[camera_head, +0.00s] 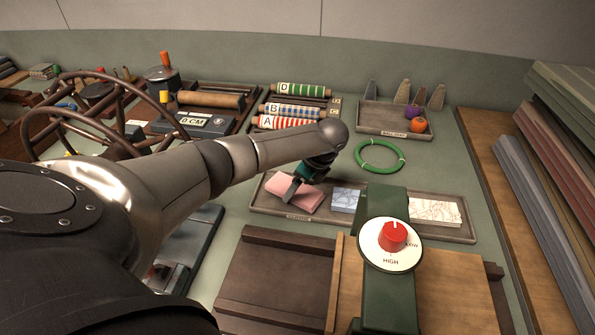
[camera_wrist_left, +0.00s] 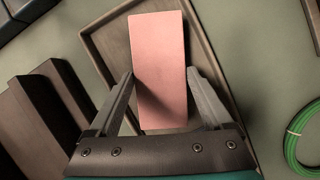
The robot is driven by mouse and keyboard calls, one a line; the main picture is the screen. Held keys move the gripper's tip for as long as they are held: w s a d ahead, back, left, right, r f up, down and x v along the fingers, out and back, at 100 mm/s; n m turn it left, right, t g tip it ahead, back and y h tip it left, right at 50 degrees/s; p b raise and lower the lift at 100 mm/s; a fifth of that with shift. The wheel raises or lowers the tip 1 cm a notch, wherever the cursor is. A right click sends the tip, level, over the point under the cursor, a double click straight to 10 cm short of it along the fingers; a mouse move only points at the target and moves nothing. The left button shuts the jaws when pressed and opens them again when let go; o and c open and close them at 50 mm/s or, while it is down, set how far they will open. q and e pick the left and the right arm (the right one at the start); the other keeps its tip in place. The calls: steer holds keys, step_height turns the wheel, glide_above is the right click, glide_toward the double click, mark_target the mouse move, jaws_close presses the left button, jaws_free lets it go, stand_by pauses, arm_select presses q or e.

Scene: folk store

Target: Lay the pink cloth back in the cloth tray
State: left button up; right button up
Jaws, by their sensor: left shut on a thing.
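The pink cloth (camera_head: 290,193), a flat folded rectangle, is over the left end of the long brown cloth tray (camera_head: 388,228). My left gripper (camera_head: 297,184) is shut on it. In the left wrist view the pink cloth (camera_wrist_left: 160,45) reaches out between the two fingers, inside the outline of the tray (camera_wrist_left: 212,62). I cannot tell whether its underside touches the tray floor. A blue patterned cloth (camera_head: 346,200) and a white cloth with a reddish pattern (camera_head: 434,211) lie in the tray to the right. My right gripper is not in view.
A green ring (camera_head: 380,156) lies behind the tray. A green post with a red dial (camera_head: 392,237) stands in front of it. Labelled cloth rolls (camera_head: 290,109) are behind, and a small tray with purple and orange balls (camera_head: 385,130) is farther back. Stacked boards line the right.

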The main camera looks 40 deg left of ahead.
arm_select(q)
steer(key=shift+f+b, duration=0.3)
steer(key=shift+f, duration=0.05)
steer(key=o, duration=1.3)
